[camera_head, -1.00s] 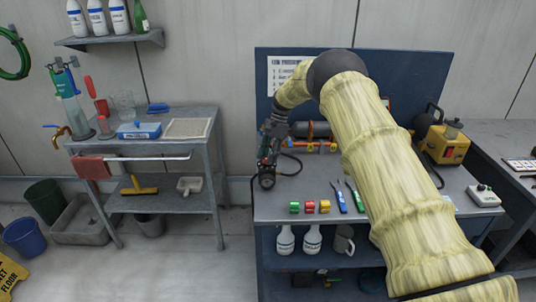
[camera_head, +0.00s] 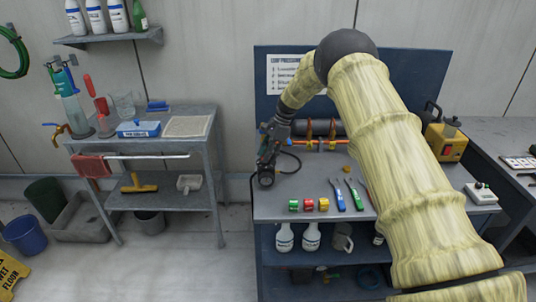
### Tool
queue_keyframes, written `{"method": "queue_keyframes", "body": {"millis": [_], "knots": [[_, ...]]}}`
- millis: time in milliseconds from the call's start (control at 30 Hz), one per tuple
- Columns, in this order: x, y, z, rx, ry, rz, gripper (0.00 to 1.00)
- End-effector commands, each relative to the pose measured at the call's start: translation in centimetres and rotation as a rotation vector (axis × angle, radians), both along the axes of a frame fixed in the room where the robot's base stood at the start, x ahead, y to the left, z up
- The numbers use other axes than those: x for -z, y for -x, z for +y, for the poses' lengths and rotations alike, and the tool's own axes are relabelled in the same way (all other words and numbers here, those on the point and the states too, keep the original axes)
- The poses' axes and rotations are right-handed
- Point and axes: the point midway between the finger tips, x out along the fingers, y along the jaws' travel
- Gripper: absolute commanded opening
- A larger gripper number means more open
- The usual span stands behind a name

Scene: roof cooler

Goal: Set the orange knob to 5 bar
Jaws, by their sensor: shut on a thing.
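My gripper (camera_head: 267,160) is at the left end of the workbench, reached from above by my pale yellow arm. It is shut at a small dark fitting just above a round black gauge-like part (camera_head: 266,180). The orange knob cannot be made out and seems hidden by the fingers. The gauge's reading is too small to tell. A black hose (camera_head: 291,160) curves beside the gripper.
An orange pipe (camera_head: 320,142) runs along the back of the bench (camera_head: 285,207). Colored blocks (camera_head: 309,205) and hand tools (camera_head: 340,195) lie in front. A yellow machine (camera_head: 446,140) stands right. A notice (camera_head: 284,74) hangs on the blue panel. My arm covers the bench's right middle.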

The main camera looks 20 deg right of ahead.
Motion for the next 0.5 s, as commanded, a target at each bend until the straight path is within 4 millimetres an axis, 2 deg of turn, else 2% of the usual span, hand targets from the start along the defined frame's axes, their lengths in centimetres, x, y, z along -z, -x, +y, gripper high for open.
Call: {"method": "queue_keyframes", "body": {"millis": [200, 233, 300, 333, 500], "knots": [[-0.03, -0.04, -0.08, -0.001, 0.001, -0.001, 0.10], [-0.02, -0.04, -0.08, -0.001, 0.001, -0.001, 0.40], [-0.02, -0.04, -0.07, -0.001, 0.001, -0.001, 0.52], [-0.02, -0.04, -0.06, -0.001, 0.001, -0.001, 0.56], [0.00, -0.03, 0.00, -0.001, 0.000, 0.000, 0.56]]}}
